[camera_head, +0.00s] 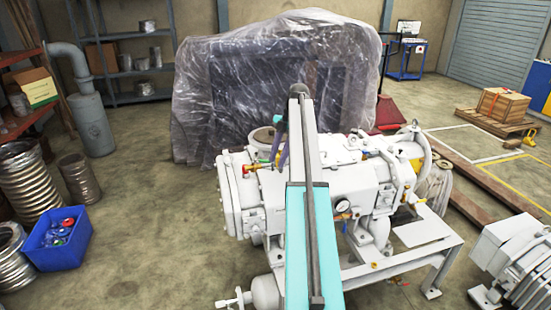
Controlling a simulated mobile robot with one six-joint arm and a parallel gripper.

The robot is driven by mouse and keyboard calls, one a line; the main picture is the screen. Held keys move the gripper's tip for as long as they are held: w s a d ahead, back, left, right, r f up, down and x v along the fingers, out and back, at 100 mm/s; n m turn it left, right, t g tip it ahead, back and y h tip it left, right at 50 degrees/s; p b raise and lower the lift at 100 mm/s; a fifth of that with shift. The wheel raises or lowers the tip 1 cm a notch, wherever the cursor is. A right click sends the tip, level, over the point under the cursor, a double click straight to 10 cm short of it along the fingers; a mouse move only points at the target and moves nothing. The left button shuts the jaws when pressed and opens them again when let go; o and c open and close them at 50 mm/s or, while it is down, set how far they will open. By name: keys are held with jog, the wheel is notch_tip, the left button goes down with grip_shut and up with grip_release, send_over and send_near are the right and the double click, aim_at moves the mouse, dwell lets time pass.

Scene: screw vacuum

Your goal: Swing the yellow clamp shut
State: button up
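The white vacuum pump (340,178) stands on a white frame in the middle of the view. A yellow part (411,151) shows at its right end, partly behind white fittings; I cannot tell for sure whether it is the clamp, or whether it is open or shut. My teal and grey arm reaches up across the pump and hides part of its middle. A purple piece beside the arm, over the pump's left half, looks like part of my gripper (284,152). Its fingertips are not clear, and I see nothing held.
A plastic-wrapped machine (235,95) stands close behind the pump. A blue bin (55,243) is at left, and a white ribbed unit (520,262) at lower right.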

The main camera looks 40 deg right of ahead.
jog(key=shift+s, duration=0.1)
jog(key=shift+r, duration=0.15)
jog(key=shift+p+v, duration=1)
jog(key=shift+p, duration=0.1)
jog(key=p+v, duration=1)
jog(key=v, duration=0.1)
jog(key=shift+d+r+p, duration=0.15)
jog(key=shift+r+p, duration=0.05)
jog(key=shift+p, duration=0.2)
